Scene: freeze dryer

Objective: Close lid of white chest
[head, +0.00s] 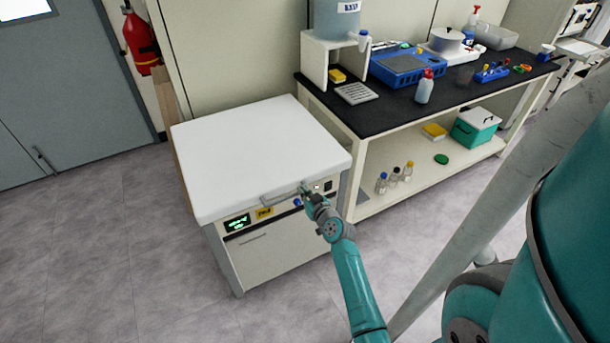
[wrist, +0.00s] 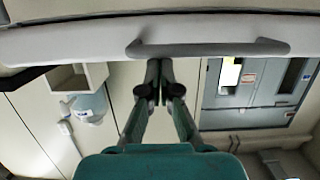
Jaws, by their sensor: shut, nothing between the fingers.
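The white chest (head: 275,258) stands on the floor in the head view. Its thick white lid (head: 260,145) lies flat over the body, with no gap that I can make out. A grey bar handle (head: 280,197) runs along the lid's front edge; the wrist view, upside down, also shows this handle (wrist: 205,48). My gripper (head: 306,190) is at the front of the lid, near the handle's right end. In the wrist view my gripper's (wrist: 158,63) fingertips are together and empty, close to the handle. I cannot tell whether they touch it.
A black-topped bench (head: 440,110) with lab items stands right of the chest. Its lower shelf (head: 410,183) holds several bottles and a teal box (head: 476,128). A fire extinguisher (head: 140,42) hangs at the back left, near a grey door (head: 75,90). The floor (head: 100,235) at front left is clear.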

